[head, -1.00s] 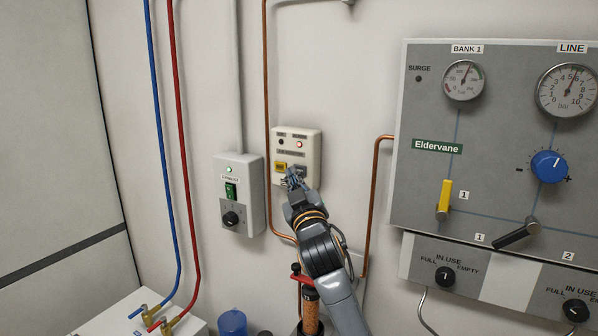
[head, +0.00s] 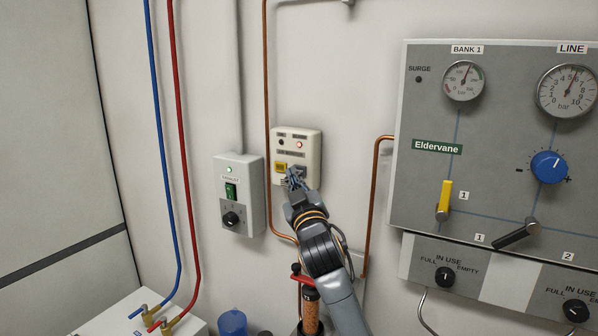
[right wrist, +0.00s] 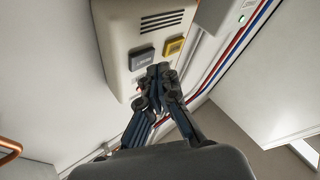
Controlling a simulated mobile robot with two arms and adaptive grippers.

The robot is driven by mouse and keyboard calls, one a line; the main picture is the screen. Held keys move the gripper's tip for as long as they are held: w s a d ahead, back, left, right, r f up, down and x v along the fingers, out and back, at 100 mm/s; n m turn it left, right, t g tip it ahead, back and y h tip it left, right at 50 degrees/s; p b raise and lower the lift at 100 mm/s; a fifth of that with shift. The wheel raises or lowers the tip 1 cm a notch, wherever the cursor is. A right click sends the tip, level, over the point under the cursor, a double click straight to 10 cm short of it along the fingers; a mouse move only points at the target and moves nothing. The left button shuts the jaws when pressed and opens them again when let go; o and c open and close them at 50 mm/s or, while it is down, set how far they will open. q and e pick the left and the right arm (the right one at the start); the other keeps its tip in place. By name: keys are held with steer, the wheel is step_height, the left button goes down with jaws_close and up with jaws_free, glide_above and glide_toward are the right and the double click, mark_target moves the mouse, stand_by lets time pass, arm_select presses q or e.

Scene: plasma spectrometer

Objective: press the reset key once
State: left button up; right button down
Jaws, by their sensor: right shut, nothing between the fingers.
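A cream wall box (head: 312,146) carries a yellow key (head: 280,167) on the left and a grey key (head: 300,169) on the right. Its red light (head: 299,145) is lit. In the right wrist view, the box (right wrist: 118,38) shows its grey key (right wrist: 142,58) and yellow key (right wrist: 174,46). The key lettering is too small to read surely. My right gripper (head: 292,178) is shut and empty, its tips (right wrist: 160,72) close to the lower edge of the grey key. I cannot tell whether they touch it. My left gripper is not in view.
A grey switch box (head: 250,197) with a green rocker and black knob is left of the cream box. Copper pipes (head: 267,90) run on both sides. A grey gauge panel (head: 420,200) stands at the right. A red-handled item (head: 300,280) is below my right arm.

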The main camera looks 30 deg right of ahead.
steer(key=shift+w+d, duration=0.15)
steer(key=shift+d, duration=0.15)
steer(key=shift+w+d, duration=0.2)
steer(key=shift+d, duration=0.1)
stand_by(0.7)
steer(key=shift+a, duration=0.1)
stand_by(0.4)
steer(key=shift+s+a, duration=0.45)
steer(key=shift+a, duration=0.15)
steer(key=a, duration=0.1)
steer(key=s+a, duration=0.1)
steer(key=a, duration=0.1)
steer(key=s+a, duration=0.1)
steer(key=shift+s+a+p, duration=0.15)
steer(key=shift+s+p, duration=0.1)
steer(key=shift+p, duration=0.15)
stand_by(0.6)
